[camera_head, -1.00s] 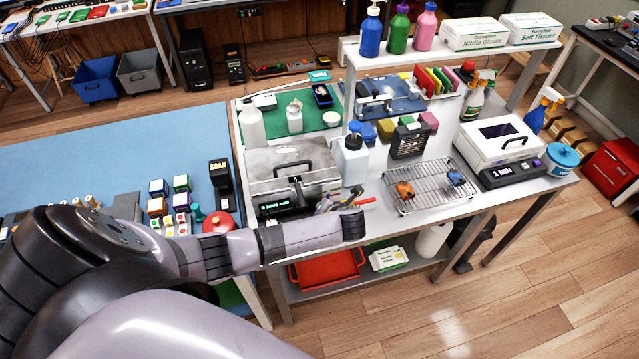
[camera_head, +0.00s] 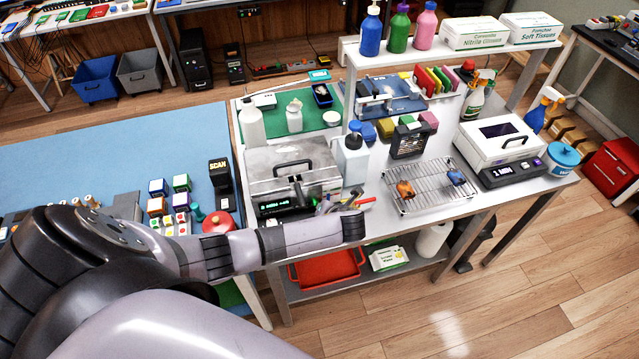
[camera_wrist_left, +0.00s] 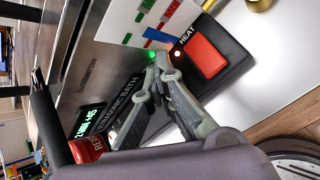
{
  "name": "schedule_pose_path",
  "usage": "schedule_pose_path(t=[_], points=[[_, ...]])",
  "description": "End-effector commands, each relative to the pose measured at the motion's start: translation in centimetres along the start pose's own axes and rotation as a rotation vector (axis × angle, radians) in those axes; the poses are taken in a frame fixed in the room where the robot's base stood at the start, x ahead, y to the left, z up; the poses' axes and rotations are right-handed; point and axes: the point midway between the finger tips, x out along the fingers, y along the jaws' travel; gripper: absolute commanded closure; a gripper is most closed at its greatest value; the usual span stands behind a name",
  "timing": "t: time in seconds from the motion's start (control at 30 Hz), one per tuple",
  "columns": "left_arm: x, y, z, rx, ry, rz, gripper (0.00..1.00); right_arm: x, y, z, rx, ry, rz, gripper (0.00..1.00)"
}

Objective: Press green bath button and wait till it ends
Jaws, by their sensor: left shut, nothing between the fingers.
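The ultrasonic bath (camera_head: 262,176) is a grey metal box with a black lid handle, on the left part of the white bench. Its front panel with lettering (camera_wrist_left: 122,92) and lit display (camera_wrist_left: 84,122) fills the left of the left wrist view. A small green-glowing spot (camera_wrist_left: 151,54) shows on the panel, where the green button seems to be. My left gripper (camera_wrist_left: 162,60) is shut and empty, its tips right at this glow. Contact cannot be told for sure, and the tips cover part of the button. My right gripper is not in view.
A black unit marked HEAT with a red button (camera_wrist_left: 207,55) lies close beside the gripper tips. A red part (camera_wrist_left: 88,148) is near the display. Loose tools, a wire rack (camera_head: 432,185) and a white bottle (camera_head: 353,160) stand right of the bath.

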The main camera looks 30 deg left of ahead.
Motion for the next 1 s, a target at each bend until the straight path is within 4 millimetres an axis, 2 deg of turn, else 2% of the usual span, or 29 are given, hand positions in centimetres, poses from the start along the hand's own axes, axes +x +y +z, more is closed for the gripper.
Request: schedule_pose_path(t=[0.37, 0.73, 1.0], points=[[-1.3, 1.0, 0.9, 0.0, 0.001, 0.0, 1.0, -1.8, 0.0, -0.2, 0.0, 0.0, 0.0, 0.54], [-1.3, 1.0, 1.0, 0.0, 0.0, 0.0, 1.0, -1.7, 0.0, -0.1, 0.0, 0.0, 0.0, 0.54], [-3.1, 2.3, 2.2, -0.001, -0.001, 0.0, 1.0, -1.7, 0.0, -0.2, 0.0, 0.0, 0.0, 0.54]])
